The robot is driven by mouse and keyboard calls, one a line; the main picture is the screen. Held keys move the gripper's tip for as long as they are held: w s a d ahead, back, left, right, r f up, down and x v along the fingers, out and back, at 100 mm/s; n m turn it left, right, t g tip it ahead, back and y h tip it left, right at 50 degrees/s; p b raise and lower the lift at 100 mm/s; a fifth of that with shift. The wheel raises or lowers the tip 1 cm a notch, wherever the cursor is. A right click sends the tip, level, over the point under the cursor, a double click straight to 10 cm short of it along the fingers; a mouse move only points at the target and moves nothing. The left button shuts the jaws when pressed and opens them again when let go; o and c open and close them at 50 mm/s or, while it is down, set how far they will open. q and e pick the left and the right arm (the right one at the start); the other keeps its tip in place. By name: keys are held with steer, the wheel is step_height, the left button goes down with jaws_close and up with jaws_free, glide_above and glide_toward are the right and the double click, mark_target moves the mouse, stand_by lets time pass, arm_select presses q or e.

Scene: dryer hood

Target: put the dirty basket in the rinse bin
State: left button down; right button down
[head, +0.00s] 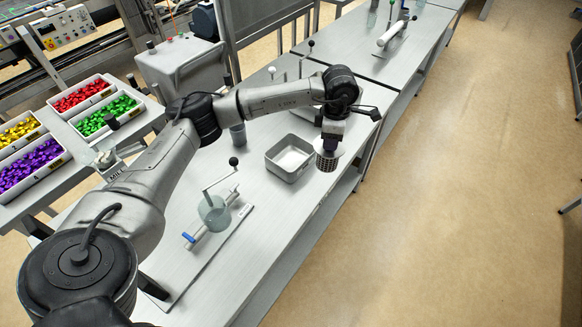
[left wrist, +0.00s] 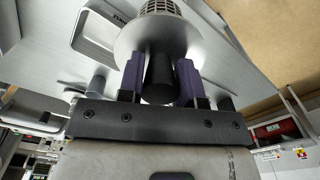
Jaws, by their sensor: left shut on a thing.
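My left gripper (head: 331,134) points down and is shut on the dark handle of the basket (head: 326,162). The basket is a small mesh cylinder under a pale round disc. In the left wrist view the purple fingers (left wrist: 160,82) clasp the black handle, with the disc and part of the mesh basket (left wrist: 161,7) beyond. The basket hangs near the table's right edge, just right of a grey open bin (head: 272,163) with a white content. I cannot read which bin is the rinse bin. My right gripper is not in view.
Another grey container (head: 304,112) is partly hidden behind my arm. A crank stand with a clear cup (head: 214,214) is nearer on the bench (head: 262,215). Trays of coloured pieces (head: 108,114) stand at left. The floor at right is clear.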

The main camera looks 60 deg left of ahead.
arm_select(q)
steer(key=s+a+f+n+b, duration=0.2)
steer(key=a+f+n, duration=0.1)
steer(key=a+n, duration=0.5)
steer(key=s+a+f+n+b, duration=0.15)
steer(key=a+f+n, duration=0.25)
steer(key=a+n, duration=0.45)
step_height(320, 180, down, 9)
steer(key=s, duration=0.1)
steer(key=shift+a, duration=0.2)
steer(key=shift+f, duration=0.15)
steer(key=c, duration=0.8)
jaws_free()
steer(key=shift+f, duration=0.1)
